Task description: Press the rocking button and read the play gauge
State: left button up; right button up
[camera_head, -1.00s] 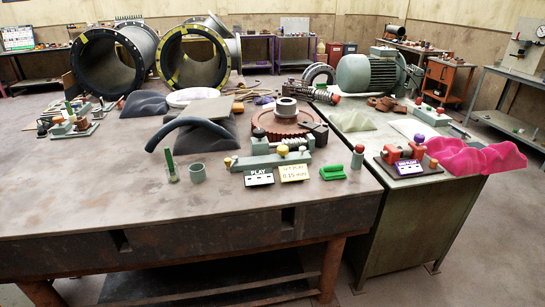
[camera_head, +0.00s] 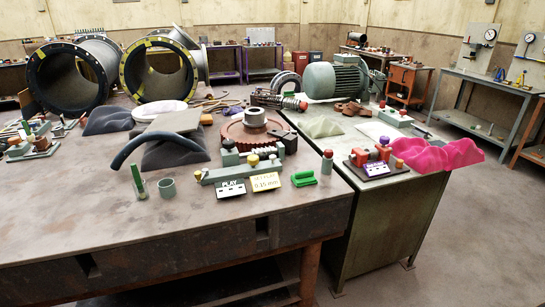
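A black sign marked PLAY (camera_head: 231,187) stands on the near wooden table, with small white marks below its word. Beside it is a yellow card reading 0.15 mm (camera_head: 265,182); its upper line is hard to read. Behind them a grey-green fixture (camera_head: 240,171) carries a yellow knob (camera_head: 253,160). I cannot tell which part is the rocking button. A red toothed wheel (camera_head: 243,135) with a metal hub sits behind the fixture. Neither of my grippers is in view.
A green-handled block (camera_head: 304,178) and a red-topped cylinder (camera_head: 327,162) stand to the right. A dark curved hose (camera_head: 160,139) lies at left. The green cabinet (camera_head: 390,215) holds a red device (camera_head: 371,158) and pink cloth (camera_head: 437,153). The table's front left is bare.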

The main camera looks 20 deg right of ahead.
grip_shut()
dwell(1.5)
